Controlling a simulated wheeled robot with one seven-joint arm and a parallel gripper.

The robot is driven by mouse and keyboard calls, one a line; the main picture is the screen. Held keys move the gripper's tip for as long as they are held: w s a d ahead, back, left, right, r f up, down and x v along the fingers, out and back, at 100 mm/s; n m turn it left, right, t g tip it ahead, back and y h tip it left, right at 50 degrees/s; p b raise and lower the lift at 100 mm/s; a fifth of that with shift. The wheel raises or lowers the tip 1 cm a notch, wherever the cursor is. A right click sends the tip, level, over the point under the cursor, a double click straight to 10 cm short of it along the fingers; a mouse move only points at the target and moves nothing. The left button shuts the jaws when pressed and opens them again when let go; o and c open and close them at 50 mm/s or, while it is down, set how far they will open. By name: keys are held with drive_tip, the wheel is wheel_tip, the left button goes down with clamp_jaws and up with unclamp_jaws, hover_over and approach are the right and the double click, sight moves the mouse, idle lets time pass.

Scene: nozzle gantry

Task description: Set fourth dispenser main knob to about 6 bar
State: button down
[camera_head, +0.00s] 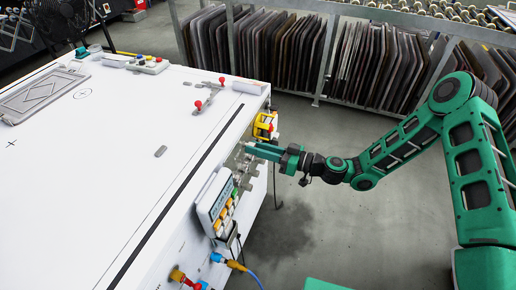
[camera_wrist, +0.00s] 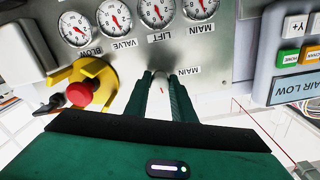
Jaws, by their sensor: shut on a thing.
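A grey metal panel (camera_wrist: 225,58) on the table's side carries a row of white pressure gauges, upside down in the wrist view, labelled BLOW, VALVE, LIFT and MAIN. The MAIN gauge (camera_wrist: 200,8) is at the top right, partly cut off. Its red needle shows, but I cannot read the value surely. A second MAIN label (camera_wrist: 189,70) sits lower, right of my fingers. My gripper (camera_wrist: 163,76) points at the panel, its green fingers close together on a knob that they hide. In the head view my gripper (camera_head: 250,150) reaches the panel from the right.
A red emergency button (camera_wrist: 79,94) in a yellow housing (camera_wrist: 103,72) is left of my fingers. A button panel (camera_wrist: 285,85) marked AIR LOW is at the right. The white table (camera_head: 110,150) fills the left of the head view. Open floor (camera_head: 330,210) lies below my arm.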

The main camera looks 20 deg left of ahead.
drive_tip(key=shift+w+m, duration=0.2)
drive_tip(key=shift+m, duration=3.2)
drive_tip(key=shift+d, duration=0.1)
drive_tip(key=c, duration=1.5)
unclamp_jaws()
drive_tip(key=shift+s, duration=0.1)
drive_tip(key=d, duration=1)
drive_tip(key=shift+s+d, duration=0.3)
drive_tip(key=shift+d, duration=0.1)
